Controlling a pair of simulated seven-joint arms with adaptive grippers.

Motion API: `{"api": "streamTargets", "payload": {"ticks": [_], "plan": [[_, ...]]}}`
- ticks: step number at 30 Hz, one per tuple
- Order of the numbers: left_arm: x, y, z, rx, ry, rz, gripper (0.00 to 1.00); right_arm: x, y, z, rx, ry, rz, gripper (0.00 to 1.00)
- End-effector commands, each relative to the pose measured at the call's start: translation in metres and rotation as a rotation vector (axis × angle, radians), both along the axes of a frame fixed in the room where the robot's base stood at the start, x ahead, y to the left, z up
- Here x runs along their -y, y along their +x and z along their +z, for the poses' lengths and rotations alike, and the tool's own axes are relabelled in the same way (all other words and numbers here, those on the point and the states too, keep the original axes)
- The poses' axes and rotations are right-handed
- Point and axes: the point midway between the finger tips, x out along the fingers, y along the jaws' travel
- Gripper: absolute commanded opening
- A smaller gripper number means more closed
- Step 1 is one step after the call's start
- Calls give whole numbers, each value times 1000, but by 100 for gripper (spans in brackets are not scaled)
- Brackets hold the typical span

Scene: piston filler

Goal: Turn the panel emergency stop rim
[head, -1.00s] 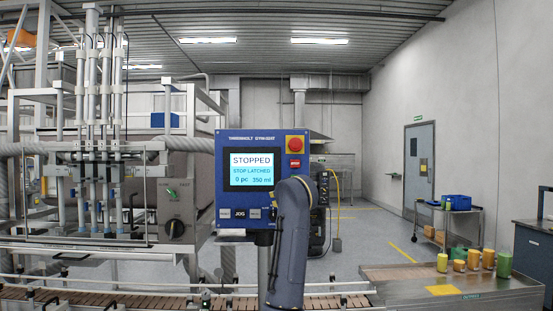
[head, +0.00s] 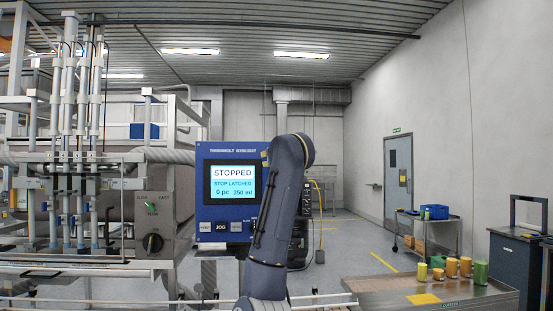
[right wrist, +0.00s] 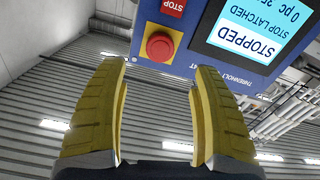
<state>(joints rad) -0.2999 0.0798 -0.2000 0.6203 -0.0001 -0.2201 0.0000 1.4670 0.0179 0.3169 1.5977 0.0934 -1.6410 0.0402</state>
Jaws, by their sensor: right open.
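The red emergency stop button (right wrist: 160,46) sits on a yellow square on the blue control panel (head: 203,206). In the right wrist view the panel appears upside down. My right gripper (right wrist: 158,68) is open, its two yellow fingers apart and empty. The button shows in the gap between the fingertips, seemingly beyond them; I cannot tell the exact distance. In the head view my right arm covers the panel's right side and hides the button and the gripper. The panel screen (head: 233,184) reads STOPPED and STOP LATCHED. My left gripper is not in view.
The filler machine with its upright pistons stands at the left, with a selector knob (head: 153,244) below. A steel table (head: 440,296) with several yellow, orange and green containers is at the lower right. A cart (head: 424,242) stands behind it.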

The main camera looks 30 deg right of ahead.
Motion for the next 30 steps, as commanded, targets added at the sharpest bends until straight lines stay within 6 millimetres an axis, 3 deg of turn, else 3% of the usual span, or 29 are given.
{"api": "streamTargets", "payload": {"ticks": [15,30], "plan": [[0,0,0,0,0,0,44,37,72,0,-2,0,-1,66],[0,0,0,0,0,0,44,48,96,0,0,0,0,66]]}}
